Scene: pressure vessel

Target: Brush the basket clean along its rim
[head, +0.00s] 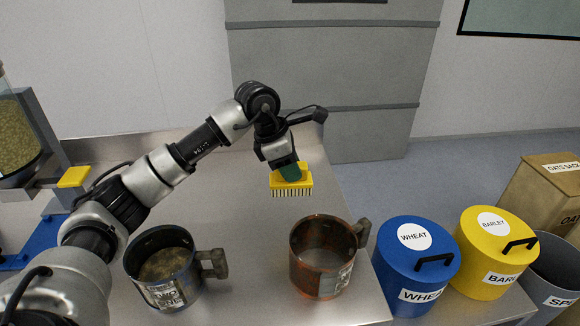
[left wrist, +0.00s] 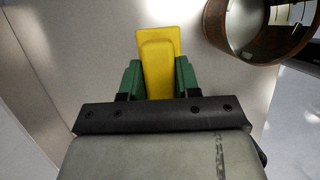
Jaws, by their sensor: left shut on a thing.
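My left gripper (head: 289,169) is shut on the yellow handle of a brush (head: 291,184). The brush is held bristles down, above the steel counter and behind the copper pot. In the left wrist view the green fingers of my left gripper (left wrist: 157,78) close on both sides of the yellow brush (left wrist: 158,52). No thing plainly looks like a basket. A copper-coloured round pot (head: 317,283) with a side handle stands upright on the counter, apart from the brush; part of it shows in the left wrist view (left wrist: 243,20). My right gripper is out of view.
A dark pot (head: 152,246) with brown contents stands left of the copper one. A blue wheat bin (head: 401,264) and a yellow barley bin (head: 478,252) stand at the right. A grain hopper (head: 14,140) is far left.

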